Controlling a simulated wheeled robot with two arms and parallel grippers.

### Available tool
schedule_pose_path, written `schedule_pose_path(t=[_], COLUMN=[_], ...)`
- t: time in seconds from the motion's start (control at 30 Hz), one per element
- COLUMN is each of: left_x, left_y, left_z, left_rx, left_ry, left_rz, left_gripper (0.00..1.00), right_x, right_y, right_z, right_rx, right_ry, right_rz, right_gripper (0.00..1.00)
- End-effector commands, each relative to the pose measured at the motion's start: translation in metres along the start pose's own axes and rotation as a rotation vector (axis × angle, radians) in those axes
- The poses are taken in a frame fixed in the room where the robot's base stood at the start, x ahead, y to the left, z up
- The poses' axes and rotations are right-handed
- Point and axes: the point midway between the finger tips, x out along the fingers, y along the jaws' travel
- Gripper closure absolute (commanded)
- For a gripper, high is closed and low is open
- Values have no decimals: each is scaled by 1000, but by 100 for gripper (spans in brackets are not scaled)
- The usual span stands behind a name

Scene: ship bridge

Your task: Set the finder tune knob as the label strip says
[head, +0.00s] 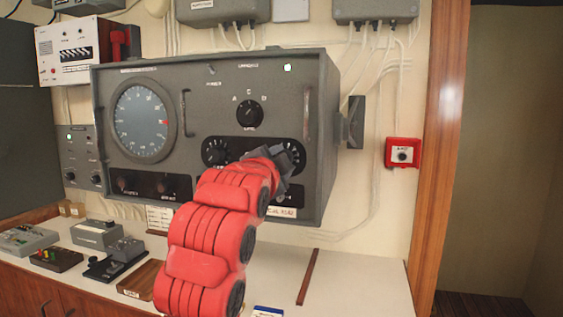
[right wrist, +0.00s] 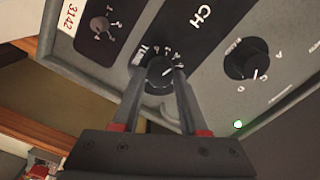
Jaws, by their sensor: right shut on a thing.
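The finder is a grey wall unit (head: 215,75) with a green lamp lit at its top right. Its black tune knob (right wrist: 160,71) shows in the right wrist view, with "TUNE" lettering and dial marks around it. My right gripper (head: 290,158) reaches the right end of the black knob panel and hides most of this knob in the head view. In the right wrist view its two fingers are shut on the knob's sides. The label strip (head: 282,212) sits below, partly behind my arm; in the right wrist view the label (right wrist: 75,14) reads 3142. My left gripper is out of view.
Another small knob (head: 215,151) sits left on the same panel, and a larger selector knob (head: 249,114) above. A round dial (head: 144,120) is at left. A red call box (head: 403,152) is on the wall at right. Control boxes stand on the desk at left.

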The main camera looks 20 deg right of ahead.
Motion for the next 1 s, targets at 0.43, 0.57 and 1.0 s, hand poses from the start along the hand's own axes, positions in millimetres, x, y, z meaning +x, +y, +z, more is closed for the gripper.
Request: schedule_pose_path(t=[0.43,0.57,1.0], left_x=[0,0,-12], left_y=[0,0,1], left_z=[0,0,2], left_rx=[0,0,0], left_ry=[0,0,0], left_rz=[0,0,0], left_gripper=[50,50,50], right_x=[0,-1,-80], right_y=[0,0,0], right_z=[0,0,3], right_rx=[-2,-2,3], right_ry=[0,0,-5], right_rz=[1,0,-6], right_gripper=[28,28,28])
